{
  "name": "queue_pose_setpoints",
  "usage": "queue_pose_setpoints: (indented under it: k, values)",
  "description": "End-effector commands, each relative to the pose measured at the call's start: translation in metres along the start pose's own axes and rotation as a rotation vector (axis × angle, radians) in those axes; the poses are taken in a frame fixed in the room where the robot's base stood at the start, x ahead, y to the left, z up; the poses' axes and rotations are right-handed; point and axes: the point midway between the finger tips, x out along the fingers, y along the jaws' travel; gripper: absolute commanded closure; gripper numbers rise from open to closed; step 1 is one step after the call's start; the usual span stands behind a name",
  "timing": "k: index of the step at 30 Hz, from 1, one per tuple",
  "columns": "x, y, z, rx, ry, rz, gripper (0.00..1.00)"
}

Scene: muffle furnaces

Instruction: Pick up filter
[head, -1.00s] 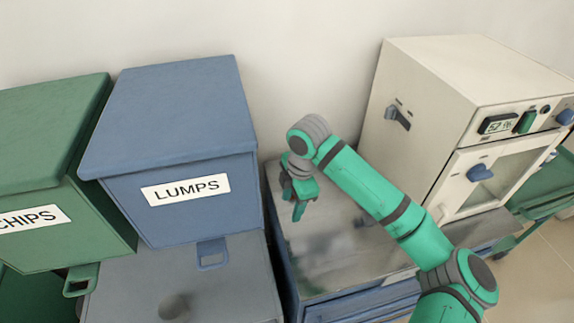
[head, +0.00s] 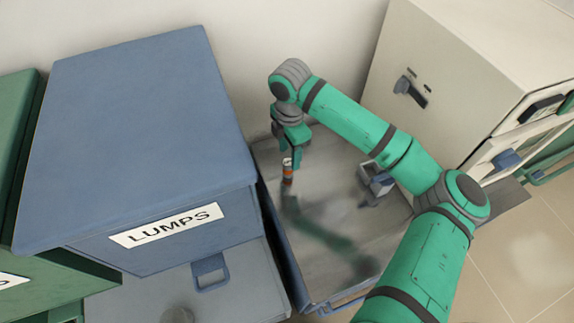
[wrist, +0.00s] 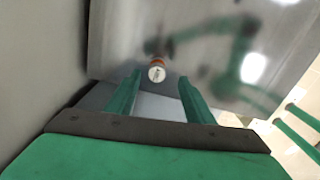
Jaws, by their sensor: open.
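The filter appears to be a small upright cylinder (head: 287,172) with an orange band, on the shiny metal cabinet top (head: 345,235). In the wrist view its pale round end (wrist: 156,73) faces the camera. My gripper (head: 294,155) is open and points down just above the cylinder, close to it in the head view. In the wrist view the cylinder shows between and slightly past my two green fingertips (wrist: 160,77). I cannot tell whether the fingers overlap it in height, and they do not visibly touch it.
A blue bin labelled LUMPS (head: 140,150) stands close on the left, with a green bin (head: 20,150) beyond it. A cream furnace (head: 460,75) stands on the right. A small grey block-like object (head: 376,180) sits near the furnace. The metal top between is mostly clear.

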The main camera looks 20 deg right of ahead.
Motion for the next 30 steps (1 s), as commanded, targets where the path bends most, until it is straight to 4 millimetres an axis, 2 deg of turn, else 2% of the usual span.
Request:
queue_pose_setpoints:
  k: [8,18,27,30]
  values:
    - [0.02,0.001,0.0,0.0,0.0,-0.001,0.52]
    - [0.062,0.006,-0.001,0.0,0.0,-0.001,0.52]
    - [0.066,0.006,-0.001,0.0,0.0,0.001,0.52]
    - [0.066,0.006,-0.001,0.0,0.0,0.001,0.76]
